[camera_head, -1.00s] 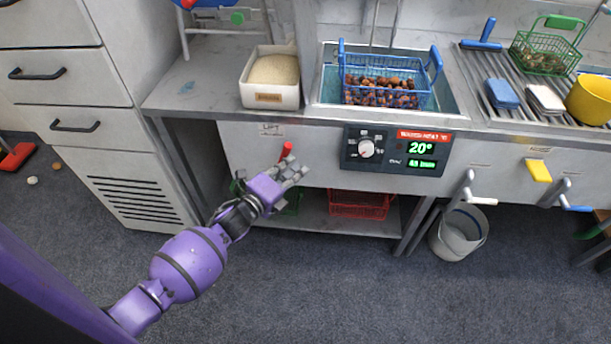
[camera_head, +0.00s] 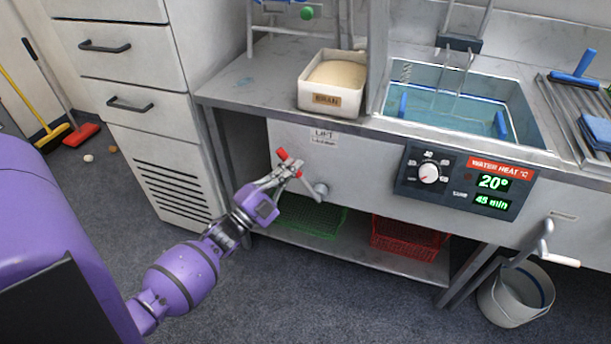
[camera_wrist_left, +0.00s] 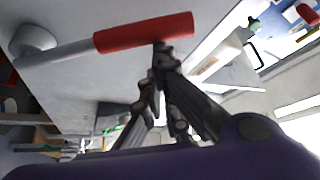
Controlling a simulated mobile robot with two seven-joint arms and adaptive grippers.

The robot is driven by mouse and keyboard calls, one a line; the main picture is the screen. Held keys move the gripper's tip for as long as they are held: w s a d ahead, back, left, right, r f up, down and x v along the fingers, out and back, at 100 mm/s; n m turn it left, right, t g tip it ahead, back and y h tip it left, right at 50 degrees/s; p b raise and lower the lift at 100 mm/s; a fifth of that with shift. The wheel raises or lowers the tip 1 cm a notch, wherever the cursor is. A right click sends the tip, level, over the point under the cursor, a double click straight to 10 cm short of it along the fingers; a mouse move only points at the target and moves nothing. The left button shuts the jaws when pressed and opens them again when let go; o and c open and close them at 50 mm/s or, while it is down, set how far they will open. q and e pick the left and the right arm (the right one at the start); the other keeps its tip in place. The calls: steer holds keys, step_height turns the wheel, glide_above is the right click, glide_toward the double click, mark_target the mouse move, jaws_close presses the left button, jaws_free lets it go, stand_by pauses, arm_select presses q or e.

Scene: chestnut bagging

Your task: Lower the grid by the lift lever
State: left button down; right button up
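The lift lever's red handle (camera_head: 283,154) sticks out from the front panel below the LIFT label (camera_head: 324,136); its grey crank runs to a round hub (camera_head: 320,189). My left gripper (camera_head: 289,167) is at the red handle, its fingers overlapping it. In the left wrist view a fingertip meets the lower edge of the red handle (camera_wrist_left: 145,32); whether the fingers close around it cannot be told. The grid sits down in the water tank (camera_head: 455,107); only its blue handles (camera_head: 403,105) show clearly. The chestnuts are not visible. My right gripper is not in view.
A white bran box (camera_head: 329,98) stands on the counter left of the tank. A control panel (camera_head: 464,180) reads 20° and 45 min. Green (camera_head: 312,219) and red (camera_head: 408,240) crates lie on the shelf below. A bucket (camera_head: 514,297) stands on the floor at the right.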

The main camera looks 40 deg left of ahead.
arm_select(q)
steer(key=shift+s+a+f+n+t+y+b, duration=0.25)
steer(key=shift+a+f+n+y+b, duration=0.1)
steer(key=shift+a+n+b, duration=0.25)
steer(key=shift+s+a+f+n+t+y+b, duration=0.1)
steer(key=shift+a+f+n+t+y+b, duration=0.2)
steer(key=shift+a+n, duration=0.4)
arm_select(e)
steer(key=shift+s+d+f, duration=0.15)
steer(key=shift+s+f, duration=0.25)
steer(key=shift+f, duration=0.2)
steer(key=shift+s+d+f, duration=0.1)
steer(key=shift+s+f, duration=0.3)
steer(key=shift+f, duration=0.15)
arm_select(q)
steer(key=shift+d+f, duration=0.1)
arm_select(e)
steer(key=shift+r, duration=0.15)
